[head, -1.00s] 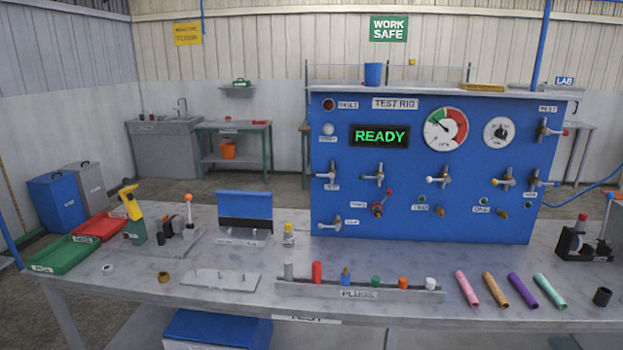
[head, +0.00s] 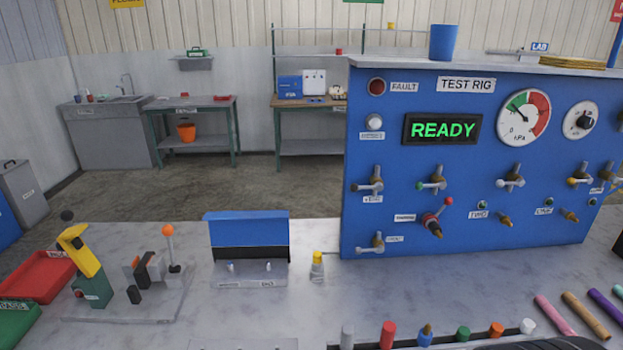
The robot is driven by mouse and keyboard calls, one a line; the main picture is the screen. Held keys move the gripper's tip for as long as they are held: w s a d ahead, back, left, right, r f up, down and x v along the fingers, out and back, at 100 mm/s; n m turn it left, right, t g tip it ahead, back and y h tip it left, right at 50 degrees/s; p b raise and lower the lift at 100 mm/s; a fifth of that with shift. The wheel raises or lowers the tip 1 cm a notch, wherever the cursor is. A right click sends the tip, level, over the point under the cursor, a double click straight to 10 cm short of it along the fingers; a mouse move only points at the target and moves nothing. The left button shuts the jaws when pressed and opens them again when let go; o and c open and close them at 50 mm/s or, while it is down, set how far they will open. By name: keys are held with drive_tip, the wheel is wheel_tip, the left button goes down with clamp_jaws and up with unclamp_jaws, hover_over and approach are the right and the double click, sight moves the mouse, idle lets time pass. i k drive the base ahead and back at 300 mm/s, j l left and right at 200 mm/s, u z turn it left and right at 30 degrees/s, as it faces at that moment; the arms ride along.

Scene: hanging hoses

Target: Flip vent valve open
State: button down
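The blue test rig panel (head: 465,160) stands on the bench at right, with several small lever valves on its front. At its left edge, an upper grey valve (head: 370,182) has its lever lying about level. A lower grey valve (head: 374,243) sits below it, its lever also about level. Both have small white labels that are too small to read surely, so I cannot tell which is the vent valve. A valve with a green-tipped lever (head: 433,182) is to their right. My gripper is not in view.
The panel display (head: 442,130) reads READY. A red-handled valve (head: 435,220) juts out near the lower left valve. A yellow-capped bottle (head: 317,266), a blue stand (head: 248,238) and a plug rack (head: 405,345) are on the bench. Bare bench top lies before the panel.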

sight(353, 188)
drive_tip(key=i+j, duration=0.65)
drive_tip(key=j, duration=0.15)
